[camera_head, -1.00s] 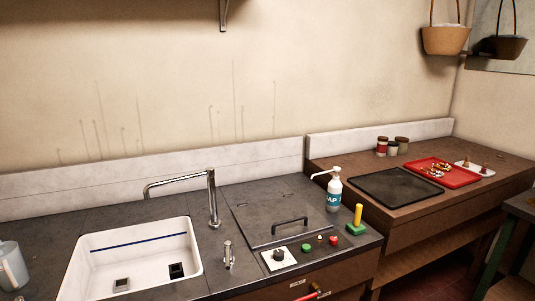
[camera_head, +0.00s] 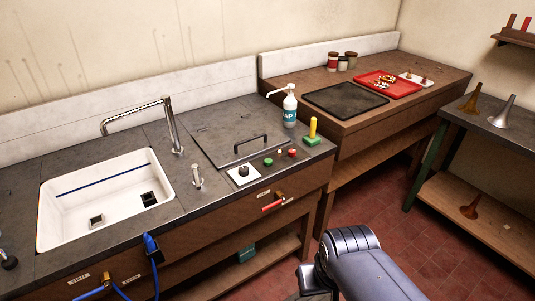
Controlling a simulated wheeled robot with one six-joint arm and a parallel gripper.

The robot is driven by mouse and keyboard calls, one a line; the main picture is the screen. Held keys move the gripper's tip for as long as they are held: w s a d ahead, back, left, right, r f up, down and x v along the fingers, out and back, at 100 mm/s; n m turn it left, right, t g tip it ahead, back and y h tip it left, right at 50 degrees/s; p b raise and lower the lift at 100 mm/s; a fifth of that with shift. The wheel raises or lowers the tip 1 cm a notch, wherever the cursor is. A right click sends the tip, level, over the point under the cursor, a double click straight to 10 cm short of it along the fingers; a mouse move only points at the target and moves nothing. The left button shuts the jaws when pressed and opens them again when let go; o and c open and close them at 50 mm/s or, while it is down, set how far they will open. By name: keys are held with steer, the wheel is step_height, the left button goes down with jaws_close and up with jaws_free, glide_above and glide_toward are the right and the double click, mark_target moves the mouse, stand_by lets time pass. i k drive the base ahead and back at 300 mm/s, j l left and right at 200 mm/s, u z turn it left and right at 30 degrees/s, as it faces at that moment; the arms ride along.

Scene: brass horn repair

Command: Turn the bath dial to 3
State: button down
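The bath dial (camera_head: 243,173) is a black knob on a white square plate. It sits on the dark counter at the front edge of the lidded bath (camera_head: 228,130). The markings on its plate are too small to read, so I cannot tell which number it points to. A green button (camera_head: 268,161) and a red button (camera_head: 292,152) are to its right. My arm shows at the bottom right of the picture, apart from the dial and in front of the counter. The fingers of my gripper are not visible.
A white sink (camera_head: 105,200) with a tall tap (camera_head: 170,125) is left of the dial. A soap bottle (camera_head: 289,108) and a yellow peg on a green base (camera_head: 312,132) stand behind to the right. A red-handled valve (camera_head: 272,204) sticks out below the counter edge. The red floor (camera_head: 375,200) is open at right.

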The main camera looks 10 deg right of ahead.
mark_target(243, 171)
steer(key=i+j+z, duration=0.1)
steer(key=i, duration=0.25)
steer(key=i+j+z, duration=0.1)
steer(key=i, duration=0.3)
steer(key=i+j+z, duration=0.15)
steer(key=i+j, duration=0.1)
steer(key=i, duration=0.1)
